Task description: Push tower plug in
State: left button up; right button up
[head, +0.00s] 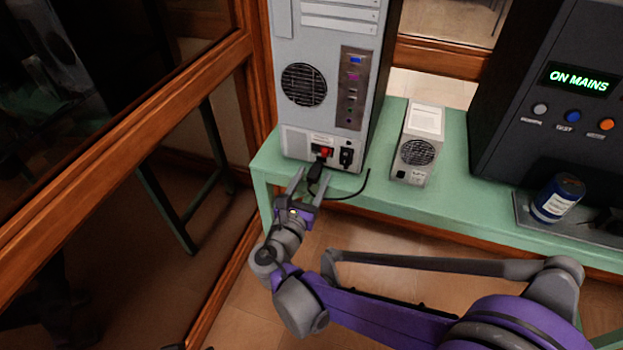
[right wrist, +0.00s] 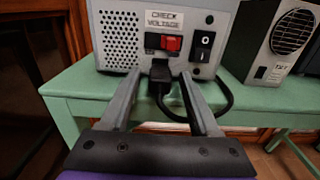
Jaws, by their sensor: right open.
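The grey tower (head: 325,70) stands on a green bench with its rear panel facing me. Its black plug (head: 316,169) is at the bottom of that panel, just below the red switch (head: 321,152). The plug also shows in the right wrist view (right wrist: 160,74); I cannot tell how deep it sits in its socket. My right gripper (head: 311,179) is open, with one finger on each side of the plug and visible gaps between. In the right wrist view its fingers (right wrist: 160,80) point at the panel. My left gripper is not in view.
A black cable (head: 352,192) curves right from the plug over the bench edge (head: 380,200). A small grey unit (head: 416,150) stands to the right, then a dark cabinet reading "ON MAINS" (head: 545,95) and a blue can (head: 558,198). A wood-framed glass panel (head: 130,120) is close on the left.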

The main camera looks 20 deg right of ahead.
grip_shut()
dwell(0.3)
dwell(1.1)
